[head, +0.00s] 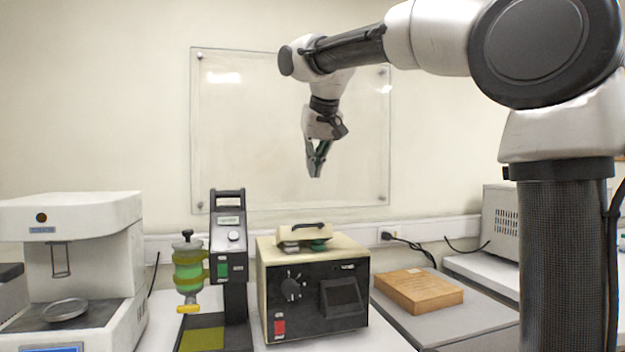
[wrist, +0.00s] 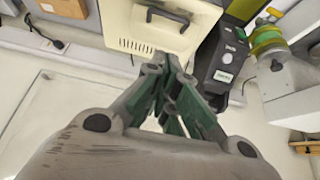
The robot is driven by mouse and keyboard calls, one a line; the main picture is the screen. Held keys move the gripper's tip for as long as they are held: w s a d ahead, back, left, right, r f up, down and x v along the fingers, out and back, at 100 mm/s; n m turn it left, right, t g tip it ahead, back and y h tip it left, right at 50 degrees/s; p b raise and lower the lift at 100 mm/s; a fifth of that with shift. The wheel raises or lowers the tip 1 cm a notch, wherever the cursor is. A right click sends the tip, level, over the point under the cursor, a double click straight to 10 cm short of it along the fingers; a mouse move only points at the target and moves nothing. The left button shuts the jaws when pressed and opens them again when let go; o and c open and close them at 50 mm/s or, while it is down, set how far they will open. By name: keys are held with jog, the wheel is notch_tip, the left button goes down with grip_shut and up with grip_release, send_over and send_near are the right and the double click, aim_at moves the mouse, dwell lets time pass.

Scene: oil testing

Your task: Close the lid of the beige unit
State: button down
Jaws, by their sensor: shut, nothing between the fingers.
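The beige unit (head: 262,290) stands on the bench in the middle of the head view, with a black front panel, a dial and a red switch. Its lid (head: 287,234) is on top and carries a dark handle (head: 306,226). Small grey and green parts show just under the lid's front edge; I cannot tell how far the lid is raised. My gripper (head: 316,172) hangs above the unit, pointing down, clear of the lid. In the wrist view my gripper (wrist: 172,66) is shut and empty, with the beige unit (wrist: 122,22) and handle (wrist: 168,14) beyond its fingertips.
A black tester (head: 229,240) with a green-yellow vessel (head: 188,264) stands close on the unit's left. A white machine (head: 120,240) is farther left. A wooden block (head: 418,290) lies to the right. A clear panel (head: 240,120) hangs on the wall behind.

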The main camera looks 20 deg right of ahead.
send_over(310, 224)
jog(key=w, duration=0.2)
notch_tip(310, 224, down, 8)
jog(key=f, duration=0.1)
jog(key=s+f, duration=0.1)
jog(key=f, duration=0.1)
jog(key=shift+d, duration=0.2)
jog(key=shift+s, duration=0.15)
jog(key=shift+s+f+t, duration=0.45)
jog(key=shift+s+f, duration=0.2)
jog(key=shift+f, duration=0.25)
jog(key=shift+s+f+t, duration=0.4)
jog(key=shift+s+f, duration=0.3)
jog(key=shift+f, duration=0.25)
jog(key=shift+s+f+t, duration=0.45)
jog(key=shift+s+f, duration=0.2)
jog(key=shift+f, duration=0.25)
